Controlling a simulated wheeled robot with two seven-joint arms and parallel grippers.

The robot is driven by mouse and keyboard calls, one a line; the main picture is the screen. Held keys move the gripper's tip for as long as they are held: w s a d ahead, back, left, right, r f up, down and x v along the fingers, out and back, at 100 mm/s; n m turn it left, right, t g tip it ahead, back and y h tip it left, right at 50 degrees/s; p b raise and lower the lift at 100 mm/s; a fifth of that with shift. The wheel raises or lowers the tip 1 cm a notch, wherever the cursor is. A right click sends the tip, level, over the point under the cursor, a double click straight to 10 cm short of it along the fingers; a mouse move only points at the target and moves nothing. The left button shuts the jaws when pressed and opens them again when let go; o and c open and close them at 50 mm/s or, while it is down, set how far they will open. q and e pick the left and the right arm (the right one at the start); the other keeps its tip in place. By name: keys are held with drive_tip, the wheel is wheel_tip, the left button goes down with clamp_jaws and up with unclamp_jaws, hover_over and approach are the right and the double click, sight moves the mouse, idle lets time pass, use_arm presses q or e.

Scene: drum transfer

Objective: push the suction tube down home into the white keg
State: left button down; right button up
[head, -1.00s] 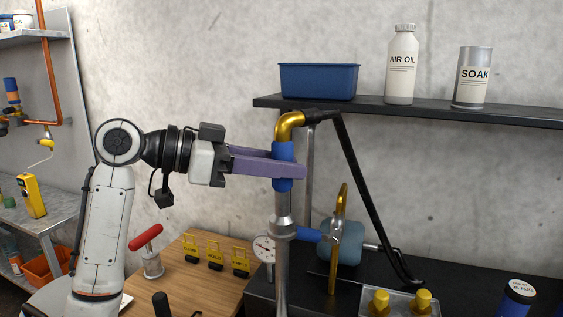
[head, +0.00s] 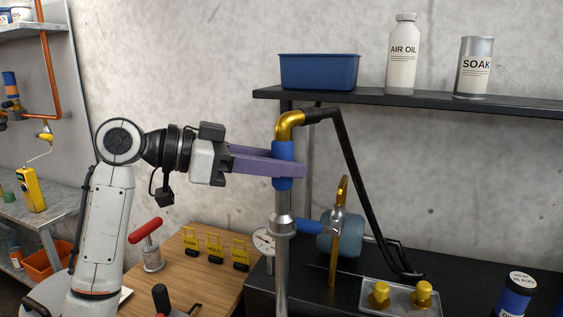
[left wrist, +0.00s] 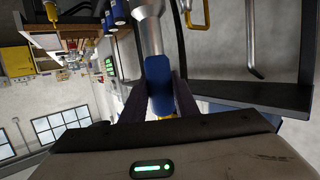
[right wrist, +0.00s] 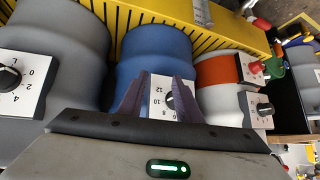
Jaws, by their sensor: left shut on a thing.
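The suction tube (head: 282,255) is a grey metal pipe with a blue grip sleeve and a brass elbow (head: 289,121) on top, from which a black hose runs off. It stands upright in the head view; its lower end is out of frame. My left gripper (head: 290,167) is shut on the blue sleeve, which also shows in the left wrist view (left wrist: 158,80). No white keg shows in the head view. My right gripper (right wrist: 160,98) is open, its fingers apart in front of a blue drum (right wrist: 153,55). I cannot tell which drum there is the keg.
A black bench (head: 450,270) holds a blue pump (head: 338,234) and a tray with yellow caps (head: 400,305). A dark shelf (head: 450,108) runs behind. A wooden table (head: 200,270) stands left. The right wrist view shows a grey drum (right wrist: 55,45) and an orange-banded drum (right wrist: 215,70).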

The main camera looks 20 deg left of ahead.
use_arm(q)
drive_tip(key=shift+f+b, duration=0.9)
drive_tip(key=shift+f, duration=0.3)
idle(0.4)
